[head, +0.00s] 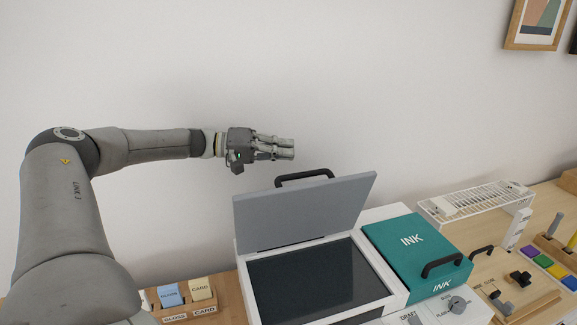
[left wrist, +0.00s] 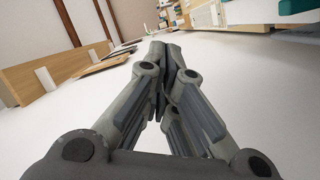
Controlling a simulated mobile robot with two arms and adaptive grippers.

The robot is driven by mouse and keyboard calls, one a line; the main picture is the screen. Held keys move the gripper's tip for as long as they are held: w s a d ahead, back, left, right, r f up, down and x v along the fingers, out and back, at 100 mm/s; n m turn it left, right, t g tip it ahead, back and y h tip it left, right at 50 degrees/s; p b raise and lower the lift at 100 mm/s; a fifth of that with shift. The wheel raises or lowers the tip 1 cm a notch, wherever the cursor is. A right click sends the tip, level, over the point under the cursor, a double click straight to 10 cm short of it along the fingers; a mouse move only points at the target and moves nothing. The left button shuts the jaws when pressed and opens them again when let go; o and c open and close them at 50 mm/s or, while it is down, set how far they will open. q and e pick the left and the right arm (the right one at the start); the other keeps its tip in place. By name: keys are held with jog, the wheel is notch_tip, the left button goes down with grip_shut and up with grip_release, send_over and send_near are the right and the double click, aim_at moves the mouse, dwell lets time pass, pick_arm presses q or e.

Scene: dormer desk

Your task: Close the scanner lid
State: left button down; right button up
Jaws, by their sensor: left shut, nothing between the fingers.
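The scanner (head: 376,268) is a white box with a dark glass bed (head: 310,283), in the lower middle of the head view. Its grey lid (head: 300,213) stands open, raised at the back of the bed. A black handle (head: 304,177) sits on the lid's top edge. My left gripper (head: 293,148) is shut and empty, above and a little left of the handle, apart from it in the picture. In the left wrist view its closed fingers (left wrist: 167,50) point away from the camera. The scanner cannot be made out there. My right gripper is not in view.
A teal INK box (head: 405,247) with a black handle stands right of the scanner. A wooden card holder (head: 203,305) is at its left. A white rack (head: 470,203) and a wooden board (head: 510,272) lie further right. The wall behind the lid is bare.

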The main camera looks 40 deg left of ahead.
pick_arm(q)
jog(key=d+p, duration=0.1)
jog(key=s+d+f+p, duration=0.1)
jog(key=d+f+p, duration=0.1)
jog(key=p, duration=0.1)
jog(key=shift+s+d, duration=0.15)
jog(key=shift+s, duration=0.1)
jog(key=shift+s, duration=0.1)
